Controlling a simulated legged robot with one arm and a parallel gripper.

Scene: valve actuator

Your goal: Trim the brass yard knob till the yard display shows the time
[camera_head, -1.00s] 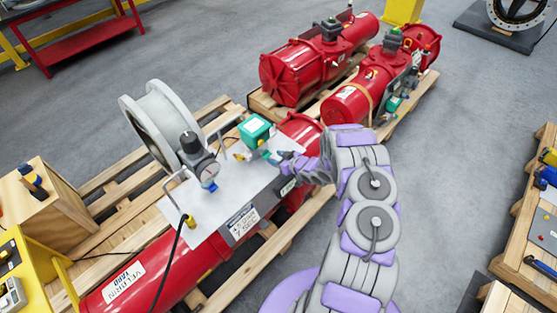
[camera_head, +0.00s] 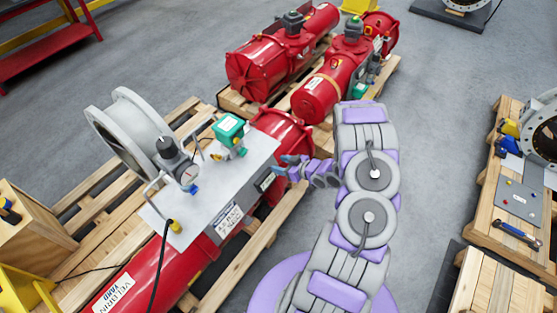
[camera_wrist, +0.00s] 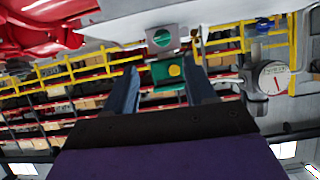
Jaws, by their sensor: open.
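The red actuator labelled YARD (camera_head: 135,285) lies on a pallet at the left, with a grey plate (camera_head: 190,225) on top. A green box unit (camera_head: 228,128) with a pale top face stands on the plate. A small brass knob (camera_head: 241,153) seems to sit on its near side; a round yellow face (camera_wrist: 175,70) shows on green between my fingers in the wrist view. My gripper (camera_head: 282,166) is open and empty, right of the unit and apart from it; it also shows in the wrist view (camera_wrist: 162,68). I cannot make out any display reading.
A round gauge (camera_head: 187,174) and metal handles stand on the plate, left of the green unit. A grey flanged wheel (camera_head: 130,135) is behind them. Two red actuators (camera_head: 275,58) lie on pallets behind. A tool table (camera_head: 515,200) is at the right. Floor is open between.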

